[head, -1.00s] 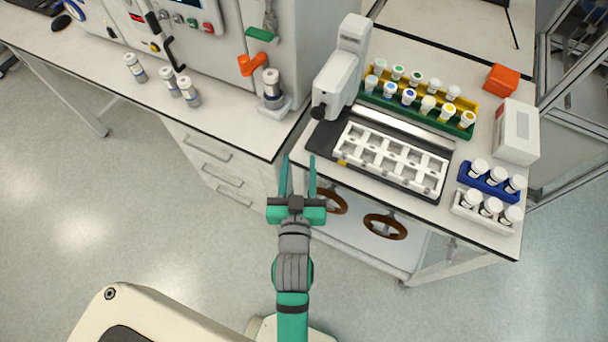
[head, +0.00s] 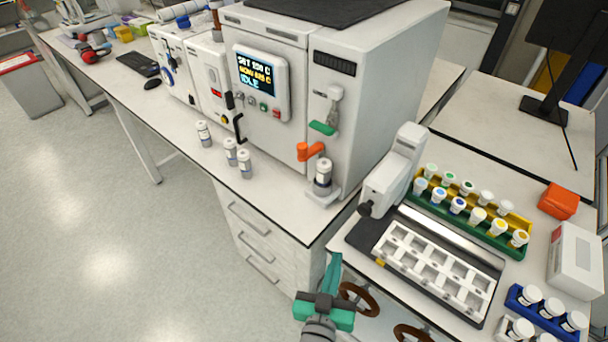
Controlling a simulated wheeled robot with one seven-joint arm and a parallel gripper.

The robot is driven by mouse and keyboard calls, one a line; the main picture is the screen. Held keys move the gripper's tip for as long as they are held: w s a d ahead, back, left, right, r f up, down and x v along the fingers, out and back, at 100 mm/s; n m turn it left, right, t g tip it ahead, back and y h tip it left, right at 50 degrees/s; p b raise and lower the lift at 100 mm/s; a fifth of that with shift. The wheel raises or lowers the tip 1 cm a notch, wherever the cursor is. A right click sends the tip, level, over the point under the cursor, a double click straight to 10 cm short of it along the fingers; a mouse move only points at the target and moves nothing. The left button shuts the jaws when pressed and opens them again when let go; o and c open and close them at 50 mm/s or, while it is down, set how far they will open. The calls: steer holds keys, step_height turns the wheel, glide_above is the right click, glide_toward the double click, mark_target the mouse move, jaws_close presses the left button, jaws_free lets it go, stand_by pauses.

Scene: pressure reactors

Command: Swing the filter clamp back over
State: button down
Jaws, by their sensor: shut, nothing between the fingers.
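An orange swing piece (head: 311,151), which looks like the filter clamp, sits at the front corner of the white reactor cabinet. It is beside and slightly above a grey-capped bottle (head: 323,175) on a small white stand; I cannot tell whether they touch. A green lever (head: 322,128) hangs on the cabinet's side just above. My gripper (head: 333,262) is low in front of the bench, well below and apart from the orange piece. Its fingers are together and hold nothing.
The right-hand bench carries a white arm device (head: 395,172), a tray with white compartments (head: 440,268) and a rack of capped vials (head: 470,213). Several small bottles (head: 230,152) stand left of the orange piece. Brown handwheels (head: 358,298) lie beside my gripper.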

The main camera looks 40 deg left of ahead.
steer(key=w+a+r+n, duration=0.1)
steer(key=w+a+n, duration=0.4)
steer(key=a, duration=0.4)
steer(key=n+t+h, duration=0.2)
steer(key=n+h, duration=0.1)
steer(key=n, duration=0.6)
glide_toward(311, 147)
steer(key=s+a+r, duration=0.2)
steer(key=s+a, duration=0.4)
steer(key=w+d, duration=0.2)
steer(key=w, duration=0.7)
steer(key=shift+r, duration=0.2)
steer(key=shift+n+y, duration=0.4)
